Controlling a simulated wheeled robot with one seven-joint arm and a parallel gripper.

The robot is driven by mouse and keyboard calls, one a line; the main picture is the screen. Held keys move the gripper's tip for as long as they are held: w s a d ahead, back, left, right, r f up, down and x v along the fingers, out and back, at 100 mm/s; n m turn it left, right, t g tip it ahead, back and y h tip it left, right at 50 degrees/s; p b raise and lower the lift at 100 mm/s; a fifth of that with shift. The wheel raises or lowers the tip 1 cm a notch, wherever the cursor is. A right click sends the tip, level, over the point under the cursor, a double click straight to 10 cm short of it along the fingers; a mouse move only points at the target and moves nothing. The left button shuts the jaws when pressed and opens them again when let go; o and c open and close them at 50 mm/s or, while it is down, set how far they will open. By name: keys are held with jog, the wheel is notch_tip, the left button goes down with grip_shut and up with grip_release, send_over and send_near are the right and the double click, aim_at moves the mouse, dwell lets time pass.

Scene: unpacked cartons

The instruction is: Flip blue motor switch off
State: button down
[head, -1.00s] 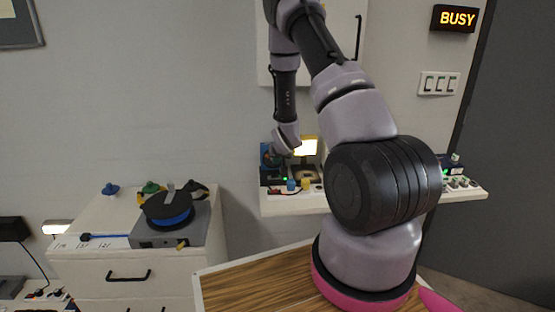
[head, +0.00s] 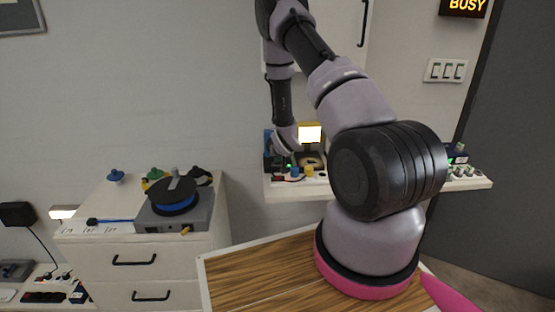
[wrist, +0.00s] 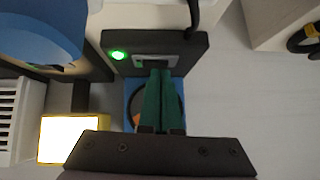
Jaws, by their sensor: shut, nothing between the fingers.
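In the wrist view, my gripper (wrist: 158,72) has thin green fingers held together. Their tips are at a grey switch plate (wrist: 140,61) on a black box (wrist: 188,48); whether they touch is unclear, and they hide part of the plate. A green light (wrist: 118,54) glows on the box beside the plate. A blue part (wrist: 131,97) shows behind the fingers. In the head view, a blue object (head: 268,140) stands at the shelf's left end, with my gripper (head: 291,155) in front of it. The switch's position cannot be seen.
A lit yellow-framed panel (head: 310,133) stands on the shelf (head: 300,193), close to my gripper; it also shows in the wrist view (wrist: 75,138). Small blue and yellow knobs are along the shelf front. A cabinet (head: 130,248) with a turntable-like device (head: 172,222) is at left.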

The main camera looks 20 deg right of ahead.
jog(key=shift+a+f, duration=0.2)
jog(key=shift+a, duration=0.05)
jog(key=shift+s+d, duration=0.1)
jog(key=shift+d, duration=0.1)
jog(key=shift+s+d, duration=0.2)
jog(key=shift+d, duration=0.65)
jog(key=shift+r, duration=0.1)
